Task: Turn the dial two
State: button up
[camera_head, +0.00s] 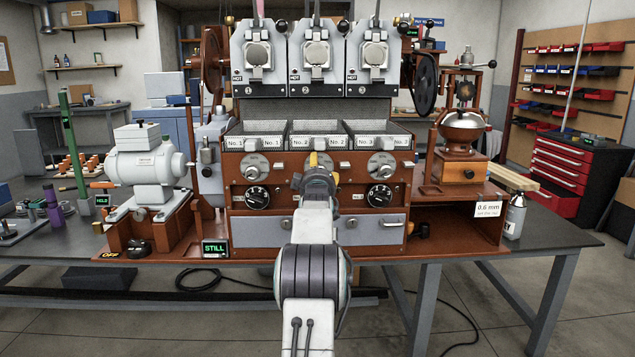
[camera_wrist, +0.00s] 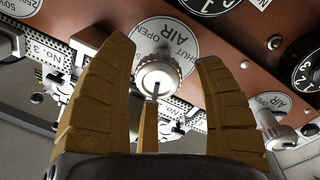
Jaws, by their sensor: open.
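My gripper (camera_head: 318,160) is open in front of the middle column of the brown panel. In the wrist view the fingers (camera_wrist: 162,52) stand apart on both sides of a silver knob (camera_wrist: 158,78) on a round plate marked AIR; contact cannot be told. A black numbered dial (camera_wrist: 207,4) is cut off at the top edge of the wrist view. It seems to be the middle one, and my gripper and arm hide it in the head view. The left black dial (camera_head: 257,197) and the right black dial (camera_head: 379,195) show plainly in the head view.
Silver AIR knobs also sit at left (camera_head: 256,166) and right (camera_head: 381,165). Labelled trays (camera_head: 318,133) project above the panel, and a grey drawer front (camera_head: 381,232) lies below. A grey grinder-like machine (camera_head: 145,162) stands left, a wooden apparatus (camera_head: 463,165) right.

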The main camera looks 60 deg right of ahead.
jog(key=v, duration=1.1)
jog(key=shift+a, duration=0.3)
jog(key=shift+r, duration=0.1)
